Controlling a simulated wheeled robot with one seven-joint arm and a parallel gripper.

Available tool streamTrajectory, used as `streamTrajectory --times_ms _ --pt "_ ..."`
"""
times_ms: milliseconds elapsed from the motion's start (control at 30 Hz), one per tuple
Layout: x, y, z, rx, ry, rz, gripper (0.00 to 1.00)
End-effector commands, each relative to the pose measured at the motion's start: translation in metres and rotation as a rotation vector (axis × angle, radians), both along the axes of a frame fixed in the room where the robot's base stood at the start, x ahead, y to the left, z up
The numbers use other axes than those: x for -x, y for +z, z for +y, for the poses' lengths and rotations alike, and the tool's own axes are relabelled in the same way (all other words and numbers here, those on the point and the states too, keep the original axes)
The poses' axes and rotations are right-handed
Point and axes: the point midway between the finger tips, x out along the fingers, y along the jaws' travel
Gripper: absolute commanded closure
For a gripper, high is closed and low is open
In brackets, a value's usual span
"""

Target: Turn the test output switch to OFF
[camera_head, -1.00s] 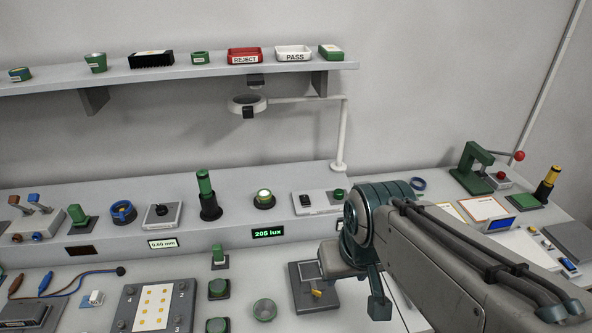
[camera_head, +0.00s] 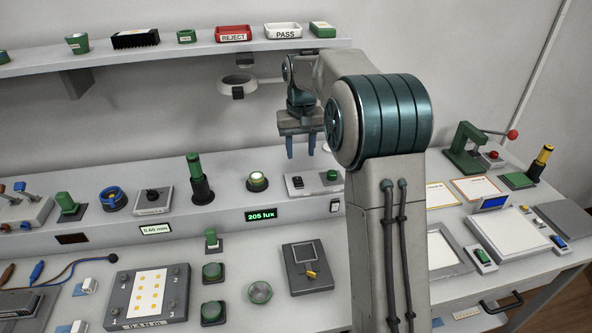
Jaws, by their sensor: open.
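No label reading test output shows, so I cannot tell for sure which control is the test output switch. A small white rocker switch (camera_head: 335,206) sits on the front face of the raised ledge, right of the 205 lux display (camera_head: 261,215). Its position is too small to read. A pale control box (camera_head: 308,189) with a black switch and a green knob lies on the ledge above it. My gripper (camera_head: 301,151) is open and empty, fingers pointing down, apart from and above that box in the picture.
My arm hides part of the right bench. An upper shelf (camera_head: 200,49) with bins and a ring lamp (camera_head: 237,82) are near my gripper. A dark box with a yellow lever (camera_head: 307,272) lies below the ledge. A green sensor post (camera_head: 196,178) stands left.

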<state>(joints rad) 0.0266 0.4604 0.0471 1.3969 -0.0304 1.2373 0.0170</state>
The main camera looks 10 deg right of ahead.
Motion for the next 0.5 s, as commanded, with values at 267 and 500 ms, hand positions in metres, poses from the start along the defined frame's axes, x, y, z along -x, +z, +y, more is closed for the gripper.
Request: streamTrajectory --times_ms 267,500 --pt "-0.047 -0.039 -0.001 -0.007 -0.006 0.044 0.59" --pt "-0.052 -0.058 -0.002 -0.007 -0.008 0.051 0.59"
